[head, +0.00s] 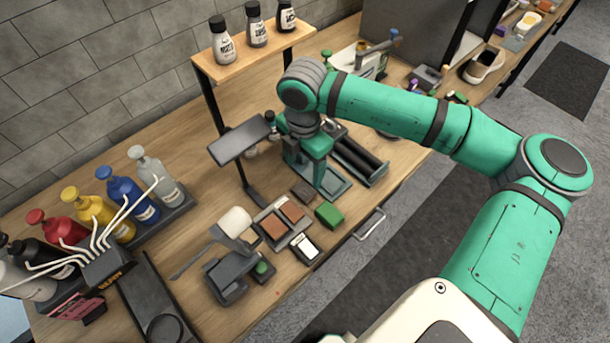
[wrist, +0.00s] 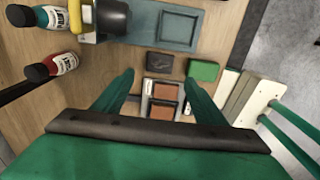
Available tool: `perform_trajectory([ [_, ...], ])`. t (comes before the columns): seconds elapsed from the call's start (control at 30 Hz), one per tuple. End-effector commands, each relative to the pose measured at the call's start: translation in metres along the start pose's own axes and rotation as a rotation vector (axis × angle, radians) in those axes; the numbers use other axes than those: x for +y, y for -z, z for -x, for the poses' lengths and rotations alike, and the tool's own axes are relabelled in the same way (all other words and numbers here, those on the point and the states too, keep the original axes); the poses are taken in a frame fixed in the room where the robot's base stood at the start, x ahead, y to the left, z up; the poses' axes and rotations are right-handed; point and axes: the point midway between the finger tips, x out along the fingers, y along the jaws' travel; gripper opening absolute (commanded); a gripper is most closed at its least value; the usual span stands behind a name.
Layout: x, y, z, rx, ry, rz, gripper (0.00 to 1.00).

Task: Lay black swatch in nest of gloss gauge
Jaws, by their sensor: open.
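The black swatch (head: 303,192) is a small dark square lying flat on the bench, left of a green block (head: 330,215). In the wrist view the swatch (wrist: 158,66) lies just beyond my fingertips and is not held. My gripper (head: 306,172) points down over the bench, open and empty; its two green fingers (wrist: 160,78) stand apart in the wrist view. A teal plate with a square recess, seemingly the gloss gauge and its nest (wrist: 180,27), lies behind the swatch. The recess looks empty. In the head view my gripper partly hides this plate (head: 338,187).
A tray with brown swatches (head: 270,227) and a white-faced device (head: 305,248) lie near the black swatch. A shelf (head: 255,52) with bottles stands behind. Pump bottles (head: 120,195) line the left.

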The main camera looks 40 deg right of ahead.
Motion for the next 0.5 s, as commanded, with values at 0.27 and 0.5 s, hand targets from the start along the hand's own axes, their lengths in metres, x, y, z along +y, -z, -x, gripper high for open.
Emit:
perform_trajectory([
  [0.27, 0.000, 0.000, 0.021, 0.000, 0.000, 0.000, 0.65],
  [0.5, 0.000, 0.000, 0.022, 0.000, 0.000, 0.000, 0.65],
])
